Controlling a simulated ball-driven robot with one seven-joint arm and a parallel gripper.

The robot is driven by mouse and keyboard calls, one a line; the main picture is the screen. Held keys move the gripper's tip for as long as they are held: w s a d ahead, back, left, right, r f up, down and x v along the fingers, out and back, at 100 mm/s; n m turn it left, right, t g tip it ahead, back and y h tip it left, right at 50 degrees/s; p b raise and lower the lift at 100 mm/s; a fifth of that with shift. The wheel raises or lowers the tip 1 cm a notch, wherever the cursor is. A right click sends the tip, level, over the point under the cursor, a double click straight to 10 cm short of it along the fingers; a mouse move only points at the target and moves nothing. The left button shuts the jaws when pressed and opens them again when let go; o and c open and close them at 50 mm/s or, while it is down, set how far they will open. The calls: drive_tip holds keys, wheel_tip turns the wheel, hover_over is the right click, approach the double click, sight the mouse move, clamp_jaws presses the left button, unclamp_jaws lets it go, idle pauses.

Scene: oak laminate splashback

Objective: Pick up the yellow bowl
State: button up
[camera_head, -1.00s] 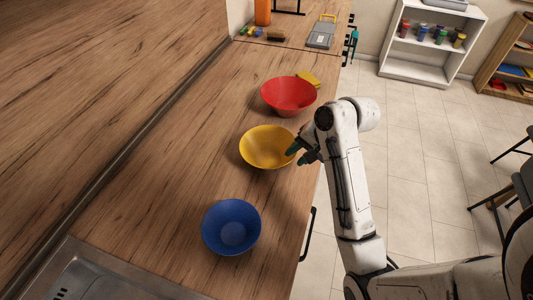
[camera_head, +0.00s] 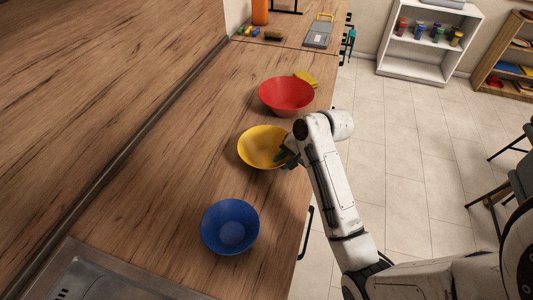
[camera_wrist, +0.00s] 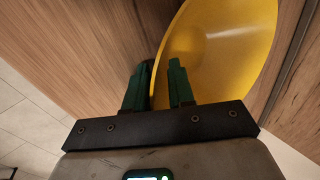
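The yellow bowl (camera_head: 259,146) stands upright on the wooden counter, between a red bowl and a blue bowl. It also fills the upper right of the wrist view (camera_wrist: 225,50). My gripper (camera_head: 282,156) is at the bowl's right rim. In the wrist view my gripper (camera_wrist: 157,84) has its two green fingers apart. One finger is outside the bowl and the other is over its inside, with the rim between them. I cannot tell whether either finger touches the wall.
The red bowl (camera_head: 287,94) stands behind the yellow one, with a yellow sponge-like item (camera_head: 306,78) beyond it. The blue bowl (camera_head: 230,226) stands nearer. A sink (camera_head: 85,277) is at bottom left. The wooden splashback (camera_head: 95,85) borders the counter's left; its left strip is clear.

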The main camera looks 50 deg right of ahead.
clamp_jaws()
drive_tip(key=shift+r, duration=0.2)
idle(0.4)
